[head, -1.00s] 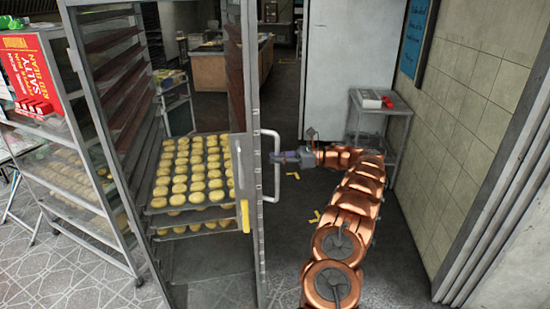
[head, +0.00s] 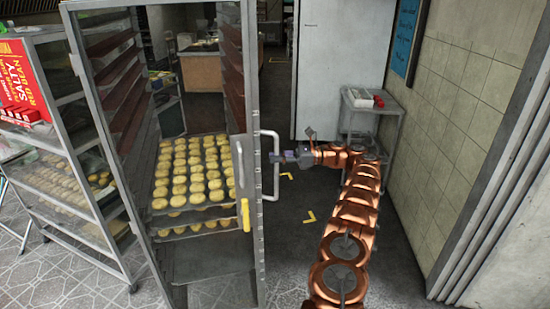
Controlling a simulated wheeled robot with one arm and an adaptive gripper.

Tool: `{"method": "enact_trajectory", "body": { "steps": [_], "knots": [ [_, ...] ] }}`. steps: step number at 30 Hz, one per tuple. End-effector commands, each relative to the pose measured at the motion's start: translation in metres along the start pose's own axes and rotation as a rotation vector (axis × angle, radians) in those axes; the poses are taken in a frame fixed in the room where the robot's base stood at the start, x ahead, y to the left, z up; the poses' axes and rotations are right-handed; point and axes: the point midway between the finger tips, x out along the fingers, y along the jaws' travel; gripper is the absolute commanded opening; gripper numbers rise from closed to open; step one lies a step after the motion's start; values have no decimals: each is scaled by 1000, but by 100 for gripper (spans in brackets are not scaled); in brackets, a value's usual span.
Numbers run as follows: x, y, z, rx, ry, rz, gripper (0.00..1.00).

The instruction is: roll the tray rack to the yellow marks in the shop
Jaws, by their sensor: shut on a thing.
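The tray rack (head: 256,200) is a tall grey metal frame standing upright in the left half of the head view. Trays of round yellow buns (head: 188,203) sit on its middle shelves. A white push handle (head: 270,196) runs down its right side, with a yellow lever (head: 245,214) beside it. My gripper (head: 274,157) reaches from the right and is shut on the handle; the fingertips are small and partly hidden. Yellow marks (head: 310,217) show on the dark floor to the right of the rack, with another corner mark (head: 287,175) farther back.
A second rack (head: 98,225) with buns and a red sign (head: 22,82) stands close on the left. A small metal table (head: 374,106) stands by the tiled wall (head: 452,130). A white cabinet (head: 340,65) is behind.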

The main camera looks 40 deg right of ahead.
Motion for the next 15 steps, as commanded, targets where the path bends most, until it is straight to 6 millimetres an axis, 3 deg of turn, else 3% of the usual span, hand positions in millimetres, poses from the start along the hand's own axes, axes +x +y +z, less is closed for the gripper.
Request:
{"method": "enact_trajectory", "body": {
  "steps": [15],
  "knots": [
    [-6, -2, 2, -4, -2, -1, 0]
  ]
}}
